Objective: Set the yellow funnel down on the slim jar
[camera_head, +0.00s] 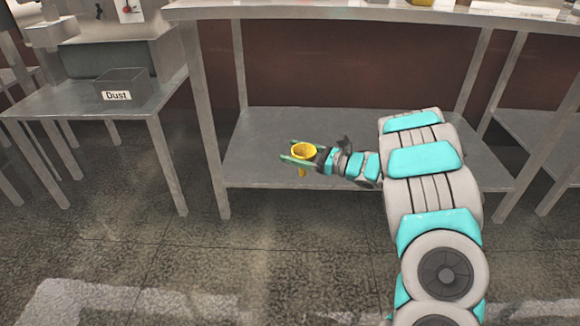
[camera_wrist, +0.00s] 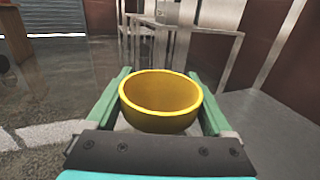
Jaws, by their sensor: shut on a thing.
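The yellow funnel (camera_head: 303,151) is held upright between the green fingers of my gripper (camera_head: 297,158), with its spout pointing down. In the head view it is in front of a metal table, over the area of its lower shelf. In the wrist view the funnel's round bowl (camera_wrist: 160,98) sits between the two green fingers of my gripper (camera_wrist: 160,105), and its rim faces up. My gripper is shut on it. I do not see the slim jar in either view.
The metal table's lower shelf (camera_head: 265,145) is bare around my gripper. Its top (camera_head: 330,12) is mostly cut off by the frame. At left, a grey box labelled Dust (camera_head: 121,88) stands on a lower table (camera_head: 90,100). The floor in front is clear.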

